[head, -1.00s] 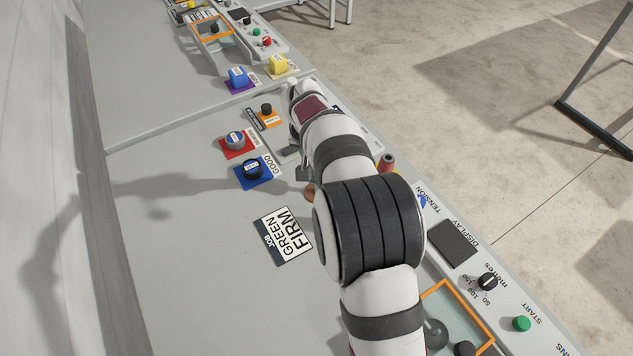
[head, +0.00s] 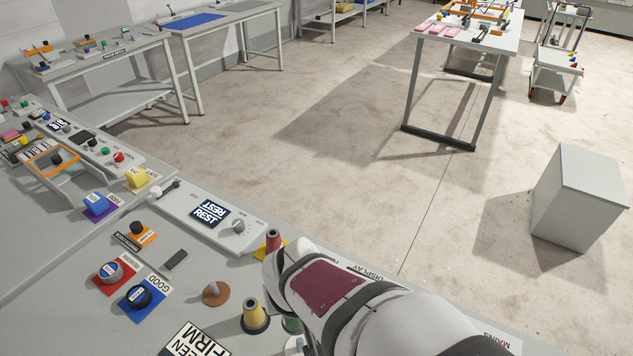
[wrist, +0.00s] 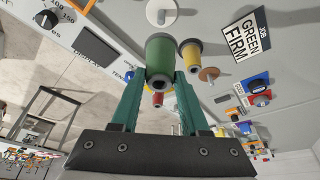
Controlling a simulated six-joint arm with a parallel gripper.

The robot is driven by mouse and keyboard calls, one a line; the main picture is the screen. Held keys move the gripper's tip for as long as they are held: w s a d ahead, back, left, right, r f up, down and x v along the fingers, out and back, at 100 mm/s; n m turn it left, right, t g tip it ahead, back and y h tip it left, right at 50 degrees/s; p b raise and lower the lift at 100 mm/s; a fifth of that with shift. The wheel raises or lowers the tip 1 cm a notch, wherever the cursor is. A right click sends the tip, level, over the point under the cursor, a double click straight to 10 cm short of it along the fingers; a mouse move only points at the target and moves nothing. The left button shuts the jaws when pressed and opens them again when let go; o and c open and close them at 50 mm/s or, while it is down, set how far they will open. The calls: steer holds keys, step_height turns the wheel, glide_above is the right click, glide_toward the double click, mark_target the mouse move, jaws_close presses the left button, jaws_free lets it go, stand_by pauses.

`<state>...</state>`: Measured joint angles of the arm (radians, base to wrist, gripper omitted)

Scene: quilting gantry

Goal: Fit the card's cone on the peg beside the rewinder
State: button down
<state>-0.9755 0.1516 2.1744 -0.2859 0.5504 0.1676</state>
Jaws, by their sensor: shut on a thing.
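The job card (head: 195,345) reads GREEN FIRM; it also shows in the wrist view (wrist: 246,36). My gripper (wrist: 160,78) has its two teal fingers shut on the green cone (wrist: 160,52), whose dark open end faces the camera. In the head view only a bit of the green cone (head: 291,325) shows beside my arm, which hides my gripper. I cannot tell if the cone is clear of the table. A brown-based peg (head: 215,293) stands bare to the left. A white-based peg (wrist: 160,12) lies beyond the green cone in the wrist view.
A yellow cone (head: 255,318) stands close beside the green one. A red cone (head: 273,240) stands near the console edge. Blue GOOD (head: 140,297) and red (head: 111,272) knob blocks lie left of the brown-based peg. The REST panel (head: 210,213) is behind.

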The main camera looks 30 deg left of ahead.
mark_target(298, 326)
steer(key=shift+s+d, duration=0.15)
steer(key=shift+d, duration=0.25)
steer(key=shift+f, duration=3)
steer(key=shift+f, duration=0.1)
steer(key=shift+f, duration=0.15)
stand_by(2.7)
